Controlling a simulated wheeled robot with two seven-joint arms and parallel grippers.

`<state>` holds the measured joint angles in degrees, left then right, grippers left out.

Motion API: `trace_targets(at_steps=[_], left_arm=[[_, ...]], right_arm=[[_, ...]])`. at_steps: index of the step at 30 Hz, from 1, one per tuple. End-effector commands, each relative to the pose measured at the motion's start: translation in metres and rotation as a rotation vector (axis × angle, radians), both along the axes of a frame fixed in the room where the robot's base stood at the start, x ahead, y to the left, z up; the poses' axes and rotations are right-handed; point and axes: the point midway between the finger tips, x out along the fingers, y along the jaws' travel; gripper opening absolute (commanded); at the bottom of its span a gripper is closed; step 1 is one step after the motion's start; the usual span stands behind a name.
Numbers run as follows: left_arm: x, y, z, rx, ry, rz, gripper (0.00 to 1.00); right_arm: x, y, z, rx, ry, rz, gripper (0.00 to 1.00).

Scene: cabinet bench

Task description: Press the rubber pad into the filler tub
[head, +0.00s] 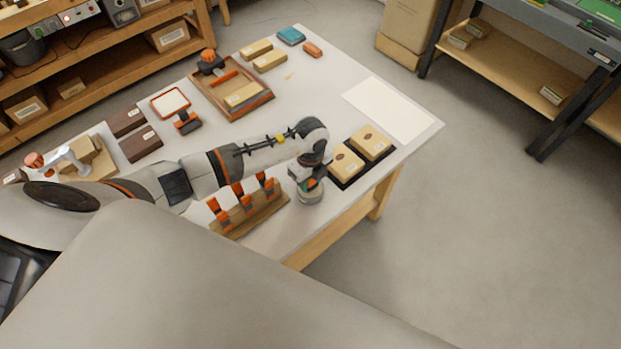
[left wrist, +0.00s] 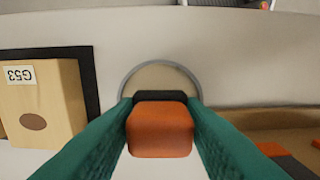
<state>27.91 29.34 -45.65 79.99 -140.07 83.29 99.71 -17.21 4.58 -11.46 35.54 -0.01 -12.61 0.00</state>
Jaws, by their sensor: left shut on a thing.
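My left gripper (head: 307,184) points down over the filler tub (head: 310,197), a small round grey tub near the table's front edge. In the left wrist view, the teal fingers of my left gripper (left wrist: 160,128) are shut on the orange grip of the rubber pad (left wrist: 160,97), whose dark part faces the tub. The filler tub (left wrist: 126,84) shows behind it as a round rim with a pale tan filling. The pad overlaps the near part of the tub; I cannot tell whether it touches the filler. My right gripper is not in view.
A rack (head: 255,212) with several orange-handled tools stands left of the tub. A black tray (head: 349,182) with two tan blocks lies close on the right. A wooden tray (head: 262,98) stands farther back. A white sheet (head: 388,108) covers clear table at the right.

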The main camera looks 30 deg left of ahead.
Motion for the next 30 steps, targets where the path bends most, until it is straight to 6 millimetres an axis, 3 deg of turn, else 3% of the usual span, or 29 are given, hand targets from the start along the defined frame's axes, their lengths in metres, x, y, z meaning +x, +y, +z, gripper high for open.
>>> trace_targets(at_steps=[30], left_arm=[[0.0001, -0.0001, -0.0094, 0.000, 0.000, 0.000, 0.17]], right_arm=[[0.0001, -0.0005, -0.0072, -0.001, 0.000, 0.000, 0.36]])
